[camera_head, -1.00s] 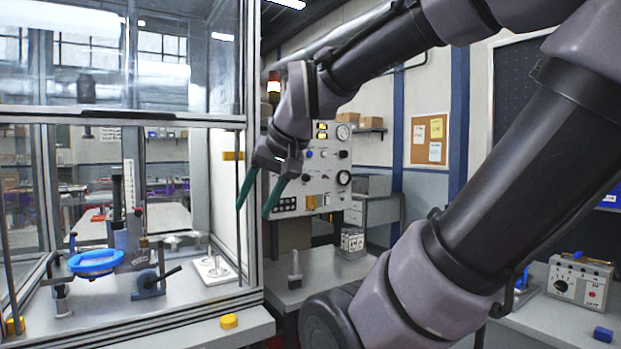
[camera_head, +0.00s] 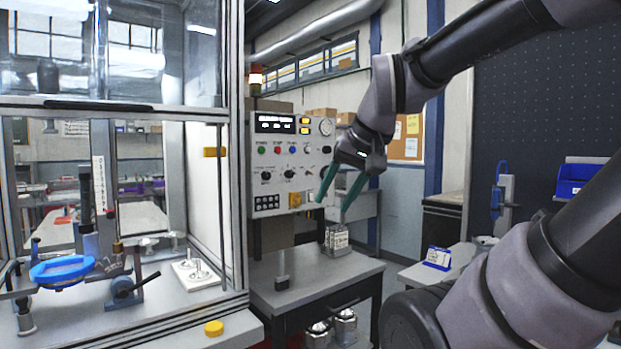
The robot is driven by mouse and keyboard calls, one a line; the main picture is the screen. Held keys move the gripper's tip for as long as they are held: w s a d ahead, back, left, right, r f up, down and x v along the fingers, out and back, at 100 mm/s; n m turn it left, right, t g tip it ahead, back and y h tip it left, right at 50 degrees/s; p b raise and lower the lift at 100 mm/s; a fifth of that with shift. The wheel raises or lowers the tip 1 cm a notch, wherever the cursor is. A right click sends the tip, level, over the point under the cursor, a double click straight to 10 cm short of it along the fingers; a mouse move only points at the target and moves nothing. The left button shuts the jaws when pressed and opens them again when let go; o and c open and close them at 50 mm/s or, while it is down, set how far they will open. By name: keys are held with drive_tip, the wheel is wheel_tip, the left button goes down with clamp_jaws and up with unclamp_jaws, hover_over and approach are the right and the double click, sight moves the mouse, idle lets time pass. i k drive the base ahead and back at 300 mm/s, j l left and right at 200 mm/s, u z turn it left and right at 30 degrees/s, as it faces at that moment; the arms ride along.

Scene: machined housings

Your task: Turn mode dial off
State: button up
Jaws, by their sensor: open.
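A light grey control panel (camera_head: 280,150) stands behind the small bench, with a display, coloured buttons and a row of dark rotary dials. The dials include a left dial (camera_head: 266,177) and a middle dial (camera_head: 290,173). Their labels are too small to read, so I cannot tell which is the mode dial or its setting. My gripper (camera_head: 332,204) points downward with its two green fingers apart and nothing between them. It appears in front of the panel's right edge, right of the dials. I see no contact with the panel. My wrist hides a little beyond that edge.
A glazed enclosure (camera_head: 236,120) with a blue ring (camera_head: 62,270) inside stands at the left. A yellow button (camera_head: 214,328) is on its front ledge. The grey bench (camera_head: 310,285) before the panel carries a small post (camera_head: 282,268) and a metal block (camera_head: 337,239).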

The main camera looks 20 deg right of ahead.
sight(265, 176)
drive_tip(key=i+l, duration=0.2)
drive_tip(key=i, duration=0.3)
drive_tip(key=i+l, duration=0.25)
drive_tip(key=i, duration=0.25)
